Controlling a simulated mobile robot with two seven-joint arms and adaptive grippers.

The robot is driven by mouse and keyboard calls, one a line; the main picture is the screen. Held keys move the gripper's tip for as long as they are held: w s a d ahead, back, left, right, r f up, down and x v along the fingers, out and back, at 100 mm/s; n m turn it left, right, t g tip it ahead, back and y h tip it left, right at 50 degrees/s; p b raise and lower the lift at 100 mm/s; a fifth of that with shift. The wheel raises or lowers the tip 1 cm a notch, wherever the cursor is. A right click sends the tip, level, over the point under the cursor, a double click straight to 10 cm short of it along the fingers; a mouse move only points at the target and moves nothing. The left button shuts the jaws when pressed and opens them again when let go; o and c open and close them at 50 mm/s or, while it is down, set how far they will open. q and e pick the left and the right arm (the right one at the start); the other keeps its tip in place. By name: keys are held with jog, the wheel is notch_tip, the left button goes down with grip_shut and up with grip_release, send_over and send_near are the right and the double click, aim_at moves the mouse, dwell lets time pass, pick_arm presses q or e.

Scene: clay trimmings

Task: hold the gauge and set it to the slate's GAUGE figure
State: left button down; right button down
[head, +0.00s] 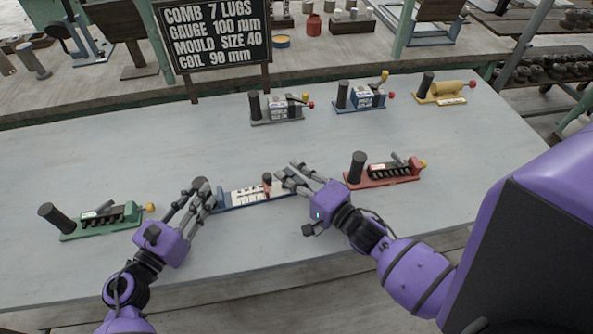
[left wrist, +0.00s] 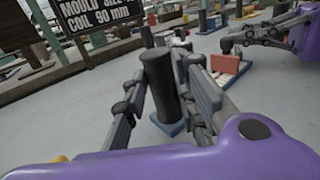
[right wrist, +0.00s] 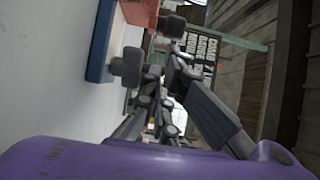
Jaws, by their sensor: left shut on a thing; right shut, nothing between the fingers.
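The gauge (head: 249,195) lies near the middle of the table, a blue base with a white marked face and a small dark knob (head: 267,178) toward its right end. My left gripper (head: 203,189) is shut on the gauge's dark upright handle, which shows between the fingers in the left wrist view (left wrist: 160,82). My right gripper (head: 285,176) is shut and empty at the gauge's right end, close to the knob; contact cannot be told. The slate (head: 213,42) reads "GAUGE 100 mm". The gauge's markings are too small to read.
A green tool (head: 100,224) stands at the left and a red one (head: 385,178) just right of my right gripper. Grey (head: 278,108), blue (head: 360,97) and yellow (head: 445,92) tools stand behind. Bare table lies between the rows and at the front.

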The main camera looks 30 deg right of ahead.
jog(key=shift+a, duration=0.6)
